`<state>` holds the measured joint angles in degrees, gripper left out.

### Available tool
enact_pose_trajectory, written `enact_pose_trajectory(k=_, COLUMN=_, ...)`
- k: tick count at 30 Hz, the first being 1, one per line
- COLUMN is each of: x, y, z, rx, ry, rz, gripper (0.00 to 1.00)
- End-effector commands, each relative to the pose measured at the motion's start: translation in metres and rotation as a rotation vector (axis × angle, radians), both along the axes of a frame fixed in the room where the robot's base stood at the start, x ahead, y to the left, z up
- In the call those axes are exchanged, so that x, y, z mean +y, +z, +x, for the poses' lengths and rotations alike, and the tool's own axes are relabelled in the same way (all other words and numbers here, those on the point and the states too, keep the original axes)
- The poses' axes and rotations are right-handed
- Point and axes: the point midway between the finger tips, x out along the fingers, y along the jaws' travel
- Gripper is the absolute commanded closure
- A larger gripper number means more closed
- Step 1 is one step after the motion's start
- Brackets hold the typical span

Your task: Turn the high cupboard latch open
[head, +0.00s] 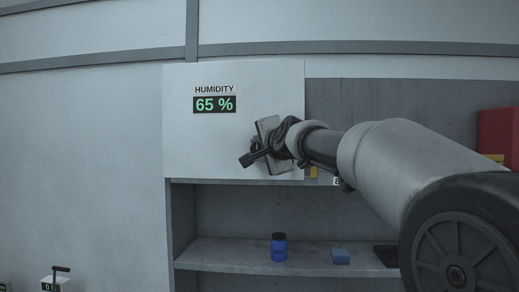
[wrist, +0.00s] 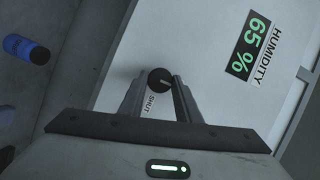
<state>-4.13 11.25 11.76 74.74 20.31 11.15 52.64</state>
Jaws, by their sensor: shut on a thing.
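The high cupboard (head: 205,145) has a pale door with a display reading HUMIDITY 65 %. The latch shows in the wrist view as a dark round knob (wrist: 160,79) with a light line across it. A label reading SHUT sits beside it on the door. My gripper (wrist: 161,84) has its two fingers on either side of the knob, shut on it. In the head view my gripper (head: 252,157) reaches the door's lower right part, and my wrist hides most of the latch.
Below the door is an open shelf (head: 225,253) with a blue jar (head: 279,247) and a blue block (head: 341,256). A red object (head: 495,135) stands at the far right. A small device with a dark lever (head: 58,278) is at lower left.

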Motion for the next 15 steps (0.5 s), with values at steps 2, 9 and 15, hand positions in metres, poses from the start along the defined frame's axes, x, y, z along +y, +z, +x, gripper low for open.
enact_pose_trajectory(k=2, x=-0.0010, y=0.0022, z=0.0001, rx=-0.005, ry=-0.002, rz=-0.001, gripper=0.92)
enact_pose_trajectory(k=9, x=-0.0007, y=0.0013, z=0.0001, rx=-0.003, ry=-0.001, rz=0.000, gripper=0.51)
enact_pose_trajectory(k=15, x=-0.0010, y=0.0005, z=-0.0011, rx=-0.002, ry=0.000, rz=0.001, gripper=0.51)
